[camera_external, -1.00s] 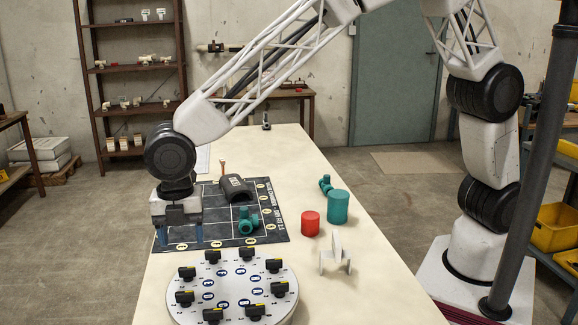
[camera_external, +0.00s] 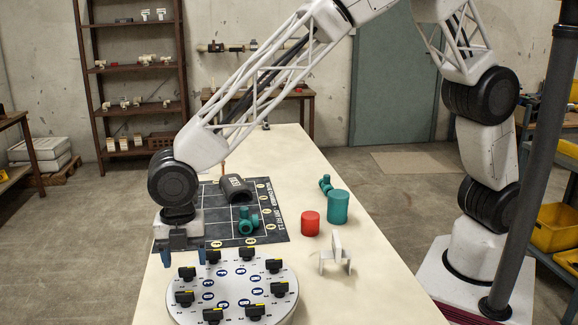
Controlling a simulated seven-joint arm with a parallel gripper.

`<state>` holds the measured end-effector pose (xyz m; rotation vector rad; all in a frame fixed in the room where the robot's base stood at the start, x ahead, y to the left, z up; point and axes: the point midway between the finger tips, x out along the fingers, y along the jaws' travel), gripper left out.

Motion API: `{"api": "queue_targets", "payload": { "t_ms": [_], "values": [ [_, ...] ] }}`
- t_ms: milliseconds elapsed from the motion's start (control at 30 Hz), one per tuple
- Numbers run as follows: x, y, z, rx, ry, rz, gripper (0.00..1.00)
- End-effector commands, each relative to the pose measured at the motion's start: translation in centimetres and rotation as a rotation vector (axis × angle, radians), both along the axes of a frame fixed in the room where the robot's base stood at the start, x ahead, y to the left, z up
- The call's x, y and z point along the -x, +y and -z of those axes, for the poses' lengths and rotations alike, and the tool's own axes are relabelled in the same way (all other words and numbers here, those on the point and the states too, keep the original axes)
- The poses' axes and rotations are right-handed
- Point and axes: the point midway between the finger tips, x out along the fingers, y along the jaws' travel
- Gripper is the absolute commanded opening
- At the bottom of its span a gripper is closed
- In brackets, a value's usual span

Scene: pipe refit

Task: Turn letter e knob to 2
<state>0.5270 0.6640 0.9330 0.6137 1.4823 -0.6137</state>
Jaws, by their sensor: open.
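A round white knob board (camera_external: 236,306) lies at the near end of the table. It carries a ring of several black knobs with small yellow marks, and blue oval labels inside the ring. The letters are too small to read, so I cannot tell which is the letter e knob. My gripper (camera_external: 183,257) is open with its blue fingertips pointing down. It is just above the far left of the board, close to the far-left knob (camera_external: 187,272), and I cannot tell whether it touches it. Nothing is between the fingers that I can see.
A dark grid mat (camera_external: 273,233) lies behind the board, with a black pipe piece (camera_external: 235,188) and a teal fitting (camera_external: 248,221) on it. A red cylinder (camera_external: 310,223), a teal cylinder (camera_external: 337,207) and a white stand (camera_external: 336,256) are to the right.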

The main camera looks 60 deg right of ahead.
Motion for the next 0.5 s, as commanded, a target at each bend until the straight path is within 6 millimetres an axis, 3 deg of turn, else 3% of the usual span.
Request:
{"api": "queue_targets", "payload": {
  "t_ms": [200, 500],
  "values": [
    [0.0, 0.0, 2.1, 0.001, 0.001, 0.0, 0.65],
    [0.0, 0.0, 2.9, -0.001, -0.001, 0.0, 0.65]
  ]
}}
